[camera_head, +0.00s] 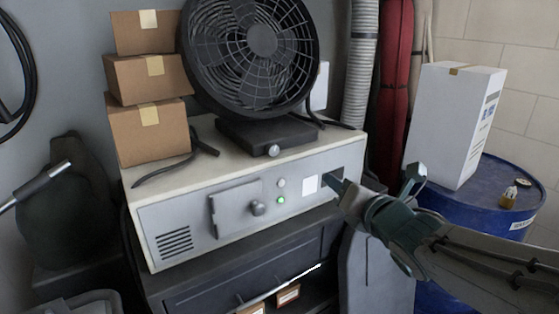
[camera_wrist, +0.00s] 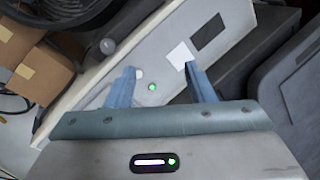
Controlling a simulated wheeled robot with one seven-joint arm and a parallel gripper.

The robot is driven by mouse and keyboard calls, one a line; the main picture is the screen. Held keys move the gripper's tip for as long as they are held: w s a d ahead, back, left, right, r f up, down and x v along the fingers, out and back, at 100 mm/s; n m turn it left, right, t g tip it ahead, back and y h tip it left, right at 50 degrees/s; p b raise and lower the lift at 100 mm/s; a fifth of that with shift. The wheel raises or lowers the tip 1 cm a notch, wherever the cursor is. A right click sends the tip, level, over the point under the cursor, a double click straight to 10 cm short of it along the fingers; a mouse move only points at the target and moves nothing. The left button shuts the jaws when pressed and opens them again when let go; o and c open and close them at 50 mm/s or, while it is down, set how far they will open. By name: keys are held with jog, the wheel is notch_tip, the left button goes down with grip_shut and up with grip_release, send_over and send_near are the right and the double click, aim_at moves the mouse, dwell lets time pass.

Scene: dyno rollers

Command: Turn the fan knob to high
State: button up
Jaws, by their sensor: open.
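The black fan (camera_head: 252,50) stands on a pale metal cabinet. The fan knob (camera_head: 273,150) is a small light-grey round knob at the front of the fan's black base (camera_head: 245,132). I cannot tell its setting. In the wrist view the knob (camera_wrist: 108,46) shows at upper left, beyond the fingers. My gripper (camera_head: 375,178) is open and empty, its fingers spread, to the right of the knob and lower in the head view, by the right end of the cabinet front. In the wrist view the gripper (camera_wrist: 160,72) frames part of the cabinet front.
The cabinet front (camera_head: 175,215) has a grey panel with a handle (camera_head: 258,207), a lit green light (camera_head: 281,200) and a white square. Cardboard boxes (camera_head: 148,80) are stacked left of the fan. A blue drum (camera_head: 450,205) bearing a white box (camera_head: 452,125) stands at right.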

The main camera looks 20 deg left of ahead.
aim_at(274, 151)
jog(key=s+a+r+n+g+y, duration=0.1)
jog(key=s+a+r+n+y, duration=0.1)
jog(key=a+n+y, duration=0.35)
jog(key=w+a+n+p, duration=0.1)
jog(key=w+a, duration=0.5)
jog(key=a, duration=0.1)
jog(key=w+a+n+h+p, duration=0.1)
jog(key=w+a, duration=0.2)
jog(key=shift+w+a+f+n+p, duration=0.1)
jog(key=shift+w+a+n+p, duration=0.15)
jog(key=shift+n+p, duration=0.1)
